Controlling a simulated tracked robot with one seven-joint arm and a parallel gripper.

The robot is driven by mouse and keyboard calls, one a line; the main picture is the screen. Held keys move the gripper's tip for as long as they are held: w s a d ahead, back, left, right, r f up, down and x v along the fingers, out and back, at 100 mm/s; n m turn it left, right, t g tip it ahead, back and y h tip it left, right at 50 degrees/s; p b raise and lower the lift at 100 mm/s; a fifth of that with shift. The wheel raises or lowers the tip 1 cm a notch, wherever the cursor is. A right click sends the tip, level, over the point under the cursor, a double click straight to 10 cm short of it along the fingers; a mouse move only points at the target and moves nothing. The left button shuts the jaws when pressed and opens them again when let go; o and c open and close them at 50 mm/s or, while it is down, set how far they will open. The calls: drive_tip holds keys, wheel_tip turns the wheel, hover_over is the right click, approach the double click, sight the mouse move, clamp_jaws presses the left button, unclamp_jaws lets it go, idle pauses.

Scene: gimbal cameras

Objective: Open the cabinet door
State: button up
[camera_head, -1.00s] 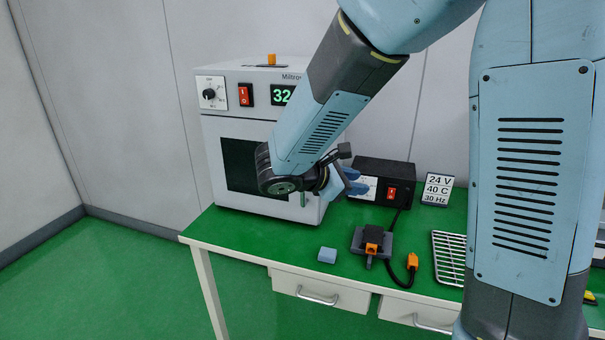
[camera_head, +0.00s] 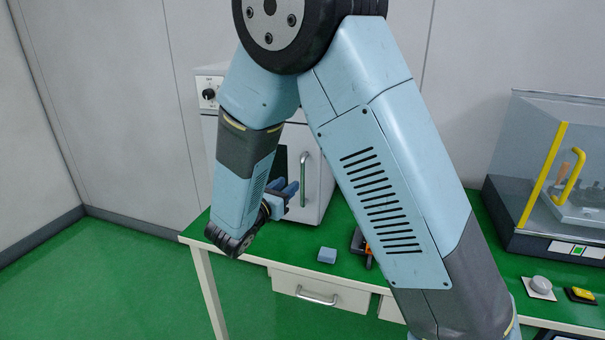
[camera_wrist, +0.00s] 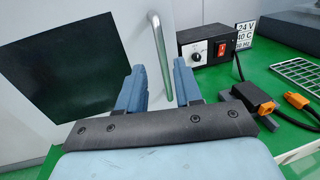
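The cabinet is a light grey box at the back left of the green table, mostly behind my arm in the head view. Its door (camera_head: 316,180) looks shut and has a dark window (camera_wrist: 60,70) and an upright metal handle (camera_head: 304,178) near its right edge. The handle also shows in the wrist view (camera_wrist: 159,52). My gripper (camera_head: 286,190) is open and empty in front of the door. In the wrist view its two blue fingers (camera_wrist: 160,75) stand apart, with the handle seen in the gap between them. The fingertips seem short of the handle; contact is not visible.
A black power box (camera_wrist: 208,45) stands right of the cabinet. A blue block (camera_head: 327,255) and an orange connector on a dark holder (camera_wrist: 256,100) lie on the table (camera_head: 345,232). A wire rack (camera_wrist: 299,74) and a clear-covered case (camera_head: 540,170) are farther right.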

sight(302, 174)
drive_tip(key=x, duration=0.9)
drive_tip(key=shift+w+d, duration=0.15)
drive_tip(key=shift+d, duration=0.05)
clamp_jaws()
